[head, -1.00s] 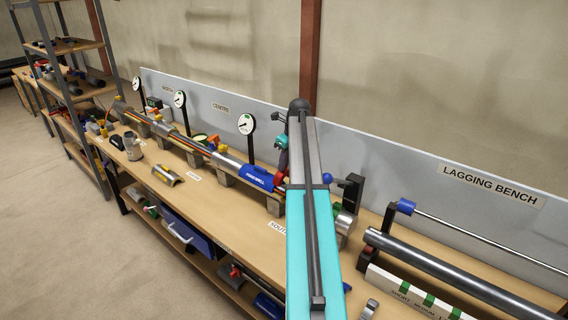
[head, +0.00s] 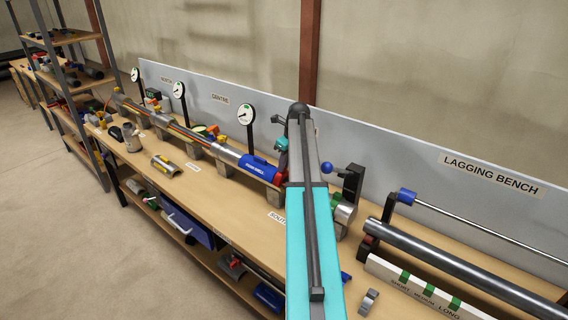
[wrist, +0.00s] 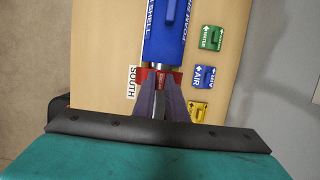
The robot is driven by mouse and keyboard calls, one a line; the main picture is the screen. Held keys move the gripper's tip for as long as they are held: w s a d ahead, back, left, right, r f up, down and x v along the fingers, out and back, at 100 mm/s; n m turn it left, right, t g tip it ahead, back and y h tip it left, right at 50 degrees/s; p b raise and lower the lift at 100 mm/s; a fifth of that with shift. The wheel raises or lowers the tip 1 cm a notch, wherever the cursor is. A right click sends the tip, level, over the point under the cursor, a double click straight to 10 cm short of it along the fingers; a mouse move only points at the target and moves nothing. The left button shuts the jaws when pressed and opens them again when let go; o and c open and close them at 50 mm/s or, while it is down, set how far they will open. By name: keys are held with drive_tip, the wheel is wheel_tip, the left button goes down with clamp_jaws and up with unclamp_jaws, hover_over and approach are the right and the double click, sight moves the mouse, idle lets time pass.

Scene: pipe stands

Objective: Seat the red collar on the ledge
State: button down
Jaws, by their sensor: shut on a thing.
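The red collar (wrist: 160,76) sits around the pipe just below the end of the blue foam shell (wrist: 165,35) in the wrist view. My gripper (wrist: 161,86) is shut on the collar, with a dark finger on each side of it. In the head view the collar (head: 280,178) shows as a red patch at the right end of the blue shell (head: 259,168), partly behind my arm. My fingers are hidden there. I cannot make out the ledge in either view.
Green (wrist: 211,38), blue (wrist: 203,77) and yellow (wrist: 199,111) tags lie right of the pipe. The SOUTH label (wrist: 132,82) is at its left. A black stand (head: 351,185) and a long dark pipe (head: 450,262) lie right of my arm. Gauges (head: 246,114) stand behind.

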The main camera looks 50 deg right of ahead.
drive_tip(key=shift+f, duration=0.45)
idle(0.9)
drive_tip(key=c, duration=1.7)
unclamp_jaws()
drive_tip(key=shift+r, duration=0.15)
drive_tip(key=shift+b+v, duration=2.05)
drive_tip(key=shift+v, duration=4.75)
